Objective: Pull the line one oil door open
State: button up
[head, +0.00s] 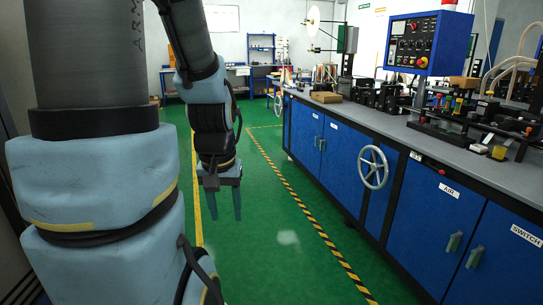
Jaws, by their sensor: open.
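A long bench of blue cabinets runs along the right in the head view. The near door (430,225) is labelled AIR and the one beside it (510,268) SWITCH; both look shut, with green-grey handles near their shared edge. Farther back is a pair of blue doors, a left one (301,128) and a right one (342,160), with labels too small to read. They look shut too. I cannot tell which door is the oil door. My gripper (225,214) points down over the green floor, open and empty, left of the cabinets and apart from them.
A spoked handwheel (373,167) sticks out between the far doors and the AIR door. A blue control box (424,43) stands above the machinery-covered benchtop (377,116). The green floor (278,215) between my arm and the cabinets is clear, with a yellow-black stripe along it.

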aim_at(342, 147)
jog(key=i+j, duration=0.1)
jog(key=i, duration=4.75)
jog(key=l+z, duration=0.05)
jog(key=l, duration=0.05)
